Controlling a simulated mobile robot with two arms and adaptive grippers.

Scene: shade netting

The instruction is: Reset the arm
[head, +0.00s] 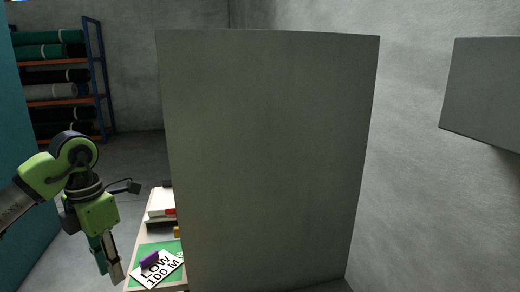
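My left arm comes in from the left edge, with green joints. Its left gripper (108,262) hangs fingers down beside the left edge of a small table (137,264). Two fingers show, one teal and one grey, close together and seen from the side; I cannot tell whether they are open or shut. I see nothing held between them. My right arm and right gripper are not in view.
A large grey panel (270,160) hides most of the table. A shelf of rolls (52,90) stands behind. A grey box (485,90) juts in right.

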